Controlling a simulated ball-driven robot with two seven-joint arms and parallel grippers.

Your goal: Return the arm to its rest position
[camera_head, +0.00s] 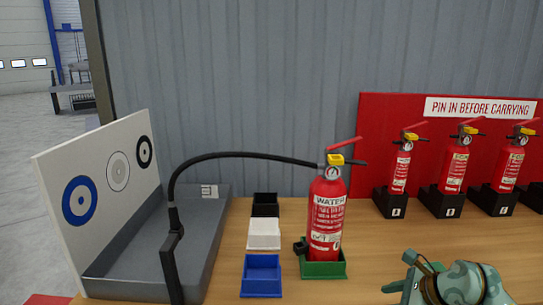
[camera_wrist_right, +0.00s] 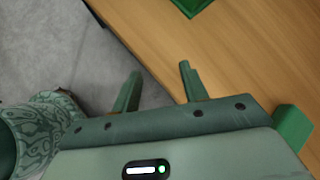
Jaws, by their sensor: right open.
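My right gripper (camera_head: 400,272) is low at the right of the head view, near the table's front edge. It is open, and in the right wrist view (camera_wrist_right: 160,72) its two fingers stand apart with nothing between them. My left gripper is not in view. A red extinguisher labelled WATER (camera_head: 327,220) stands upright in a green tray (camera_head: 325,271), left of my right gripper and apart from it.
Blue (camera_head: 261,275), white (camera_head: 264,234) and black (camera_head: 265,205) trays stand left of the extinguisher. Several smaller extinguishers stand in black holders before a red board (camera_head: 385,130). A white target panel (camera_head: 100,195) is at left. The wooden table (camera_head: 375,245) is bare between extinguisher and holders.

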